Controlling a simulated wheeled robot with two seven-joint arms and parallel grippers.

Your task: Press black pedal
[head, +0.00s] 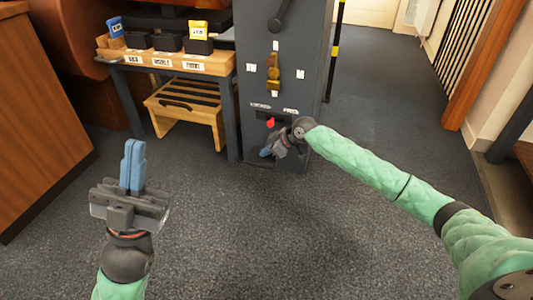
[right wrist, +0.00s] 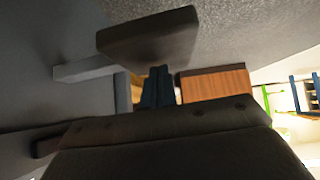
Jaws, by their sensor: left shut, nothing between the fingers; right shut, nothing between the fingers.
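A dark flat block (right wrist: 148,36), which looks like the black pedal, is close to my right fingertips in the right wrist view. In the head view I cannot make the pedal out clearly, as my right gripper and arm cover the low front of the dark grey cabinet (head: 262,95). My right gripper (head: 267,151) is shut and empty, low at that cabinet front; its dark blue fingers also show in the right wrist view (right wrist: 158,88). I cannot tell whether they touch the block. My left gripper (head: 132,165) is shut and empty, above the carpet at the left.
The cabinet carries a brass lever (head: 273,73) and a red marker (head: 270,123) under two labels. A wooden bench (head: 205,62) with small bins and a slatted step stool (head: 185,105) stand left of it. Carpet (head: 260,230) is clear in front.

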